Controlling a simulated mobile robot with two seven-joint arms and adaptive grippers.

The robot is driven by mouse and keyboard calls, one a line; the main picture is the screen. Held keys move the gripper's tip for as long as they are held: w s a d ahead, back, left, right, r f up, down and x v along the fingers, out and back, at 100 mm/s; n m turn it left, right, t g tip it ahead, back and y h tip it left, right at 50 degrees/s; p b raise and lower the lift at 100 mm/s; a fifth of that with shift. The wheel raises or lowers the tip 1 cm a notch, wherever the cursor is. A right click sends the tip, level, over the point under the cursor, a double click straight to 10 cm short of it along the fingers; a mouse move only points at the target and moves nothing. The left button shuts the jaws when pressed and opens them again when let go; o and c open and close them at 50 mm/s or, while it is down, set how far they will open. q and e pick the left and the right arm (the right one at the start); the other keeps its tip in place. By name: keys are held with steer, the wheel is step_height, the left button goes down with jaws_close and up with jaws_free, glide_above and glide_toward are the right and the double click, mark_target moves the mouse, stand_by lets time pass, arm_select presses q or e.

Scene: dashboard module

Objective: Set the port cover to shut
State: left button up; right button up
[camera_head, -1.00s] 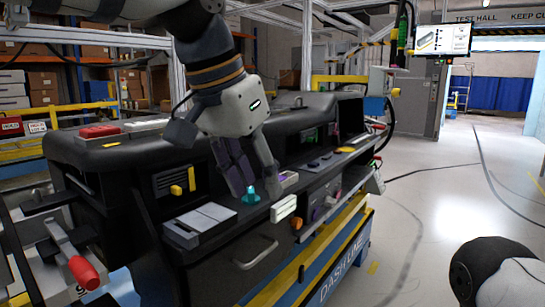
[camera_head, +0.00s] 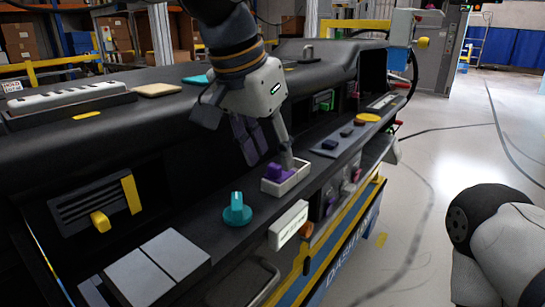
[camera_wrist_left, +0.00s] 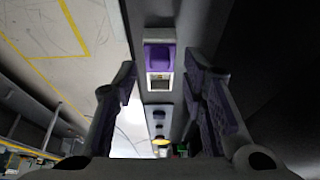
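A purple sliding piece in a pale rectangular frame, which looks like the port cover (camera_head: 277,172), sits on the dashboard's sloping ledge. In the left wrist view the purple cover (camera_wrist_left: 159,54) lies at one end of its frame, and a grey opening (camera_wrist_left: 160,82) shows at the other end. My left gripper (camera_head: 269,160) is just over the frame, its fingers pointing down. It is open and empty: in the left wrist view its purple-padded fingers (camera_wrist_left: 161,68) stand apart on either side of the frame. Contact cannot be told. My right gripper is out of view.
A teal knob (camera_head: 237,209) stands on the ledge nearer the camera, beside a white block (camera_head: 288,224). Grey flat panels (camera_head: 158,266) and a vent with yellow tabs (camera_head: 96,202) lie left. A dark switch panel (camera_head: 337,139) and yellow disc (camera_head: 367,117) lie beyond the frame.

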arm_select(q)
steer(key=shift+x, duration=1.1)
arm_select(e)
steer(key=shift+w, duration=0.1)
arm_select(q)
jaws_close()
steer(key=w+d, duration=0.1)
steer(key=w+d+b, duration=0.1)
steer(key=w, duration=0.1)
steer(key=shift+w+d+f, duration=0.2)
steer(key=shift+w+f, duration=0.05)
steer(key=shift+w, duration=0.05)
steer(key=shift+w+d+r, duration=0.1)
steer(key=shift+w+d, duration=0.1)
steer(key=shift+d, duration=0.05)
steer(key=shift+r, duration=0.2)
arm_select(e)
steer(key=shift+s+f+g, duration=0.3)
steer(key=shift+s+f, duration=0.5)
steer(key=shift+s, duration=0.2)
arm_select(q)
jaws_free()
